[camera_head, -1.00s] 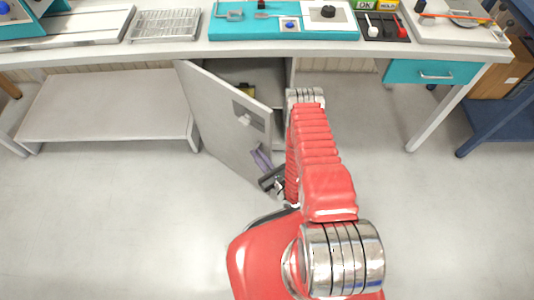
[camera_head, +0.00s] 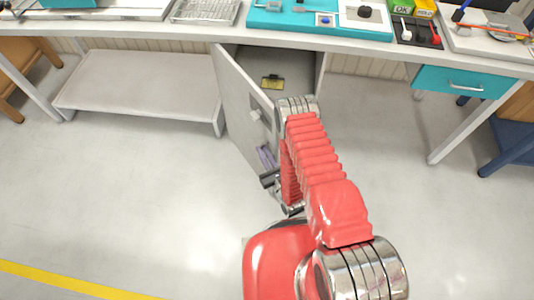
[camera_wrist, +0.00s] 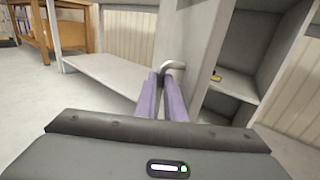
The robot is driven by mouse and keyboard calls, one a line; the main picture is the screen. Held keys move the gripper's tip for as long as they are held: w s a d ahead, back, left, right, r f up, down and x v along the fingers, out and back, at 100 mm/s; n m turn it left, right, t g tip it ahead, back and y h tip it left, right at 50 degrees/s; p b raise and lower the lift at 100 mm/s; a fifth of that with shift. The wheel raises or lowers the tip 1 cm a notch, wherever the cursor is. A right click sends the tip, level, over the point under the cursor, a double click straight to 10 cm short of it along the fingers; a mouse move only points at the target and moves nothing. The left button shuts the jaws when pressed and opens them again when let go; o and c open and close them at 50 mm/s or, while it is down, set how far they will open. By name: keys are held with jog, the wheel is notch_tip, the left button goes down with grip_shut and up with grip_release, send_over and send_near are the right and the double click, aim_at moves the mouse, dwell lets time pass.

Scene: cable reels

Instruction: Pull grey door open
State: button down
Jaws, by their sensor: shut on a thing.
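The grey door (camera_head: 243,95) of the cabinet under the workbench stands ajar, hinged at its left in the head view. Part of it is hidden behind my red arm. In the wrist view the door (camera_wrist: 192,50) is seen nearly edge-on, with a curved metal handle (camera_wrist: 174,66) on it. My gripper (camera_wrist: 172,82) has purple fingers closed around this handle. In the head view my gripper (camera_head: 266,158) is at the door's outer side, partly hidden by the arm. The cabinet inside (camera_wrist: 254,50) is visible to the right of the door.
A yellow and black item (camera_head: 272,82) lies on a shelf in the cabinet. The workbench top (camera_head: 220,25) runs above, with tools and trays. A low shelf (camera_head: 140,85) is left of the door. The floor (camera_head: 120,190) in front is clear.

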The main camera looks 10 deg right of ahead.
jog(key=shift+a, duration=0.15)
jog(key=c, duration=1.8)
grip_release()
jog(key=shift+c, duration=0.2)
jog(key=shift+s, duration=0.1)
